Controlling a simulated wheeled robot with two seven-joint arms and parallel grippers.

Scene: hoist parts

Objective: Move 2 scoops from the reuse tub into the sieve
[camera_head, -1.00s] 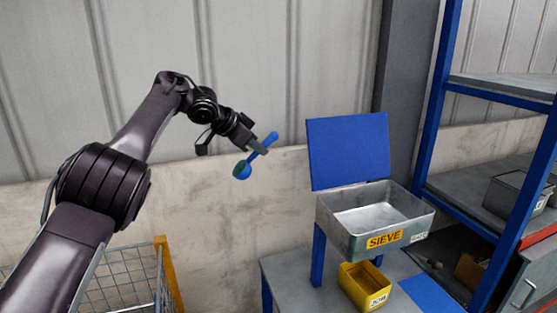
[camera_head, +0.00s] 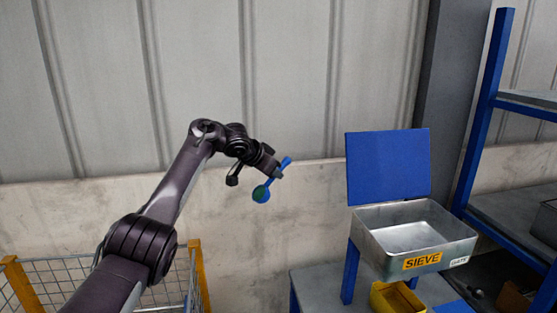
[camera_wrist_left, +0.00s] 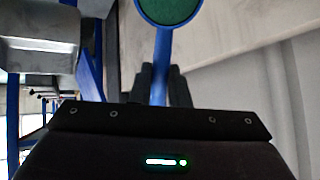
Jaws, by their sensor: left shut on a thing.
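My left gripper (camera_head: 277,174) is shut on the handle of a blue scoop (camera_head: 261,193) and holds it up in the air, left of the sieve. The scoop's round bowl hangs at the lower end and shows green inside; it also shows at the top of the left wrist view (camera_wrist_left: 170,8). The sieve (camera_head: 367,241) is a grey metal open-topped box with a yellow SIEVE label and a blue panel standing behind it. Its visible inside floor looks bare. I see no tub labelled for reuse. My right gripper is not in view.
A yellow bin (camera_head: 382,299) stands below the sieve on a grey table (camera_head: 318,285). A wire cage with orange posts (camera_head: 199,272) is at the lower left. A blue-framed shelf rack (camera_head: 487,110) stands at the right. A wall is behind.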

